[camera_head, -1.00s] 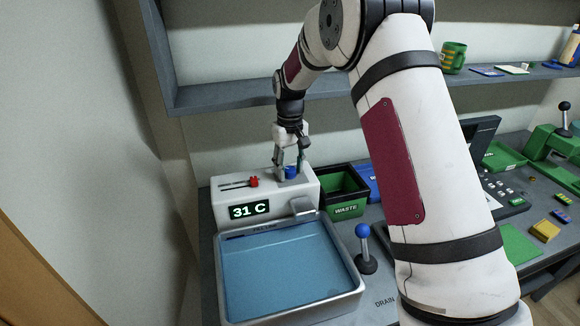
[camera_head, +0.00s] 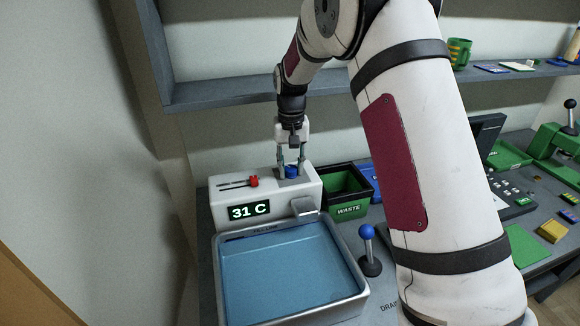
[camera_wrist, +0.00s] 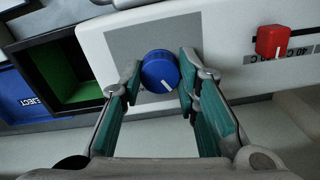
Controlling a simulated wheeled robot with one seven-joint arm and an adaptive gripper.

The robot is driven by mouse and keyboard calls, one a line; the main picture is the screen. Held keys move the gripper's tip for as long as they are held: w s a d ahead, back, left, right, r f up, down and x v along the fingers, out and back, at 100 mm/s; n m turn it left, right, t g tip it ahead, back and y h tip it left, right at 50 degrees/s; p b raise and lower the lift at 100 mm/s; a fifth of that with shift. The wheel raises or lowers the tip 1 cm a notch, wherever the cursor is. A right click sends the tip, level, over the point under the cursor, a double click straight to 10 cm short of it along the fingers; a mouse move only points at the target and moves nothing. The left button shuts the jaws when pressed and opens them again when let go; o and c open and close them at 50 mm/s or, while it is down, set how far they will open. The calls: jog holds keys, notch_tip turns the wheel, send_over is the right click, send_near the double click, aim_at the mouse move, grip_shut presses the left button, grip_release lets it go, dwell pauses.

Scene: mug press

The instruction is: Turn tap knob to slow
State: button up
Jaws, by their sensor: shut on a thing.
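The blue tap knob (camera_head: 291,171) sits on top of the white tap unit (camera_head: 228,191), at its right end. In the wrist view the round knob (camera_wrist: 160,72) has a white pointer line toward the bottom right of the picture. My gripper (camera_head: 290,166) points down over the knob. In the wrist view its teal-padded fingers (camera_wrist: 158,82) stand on both sides of the knob, shut on it. The unit's display reads 31 C. The speed labels around the knob cannot be read.
A red slider (camera_head: 253,181) is on the same unit. A water-filled basin (camera_head: 364,290) stands in front, with a blue-topped drain lever (camera_head: 367,232) to its right. A green waste bin (camera_head: 349,210) stands right of the unit. A grey shelf (camera_head: 225,95) runs behind my arm.

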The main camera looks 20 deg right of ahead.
aim_at(291, 168)
jog(key=m+b, duration=0.1)
jog(key=m, duration=0.4)
dwell(0.6)
jog(key=o, duration=1.2)
notch_tip(291, 168, up, 12)
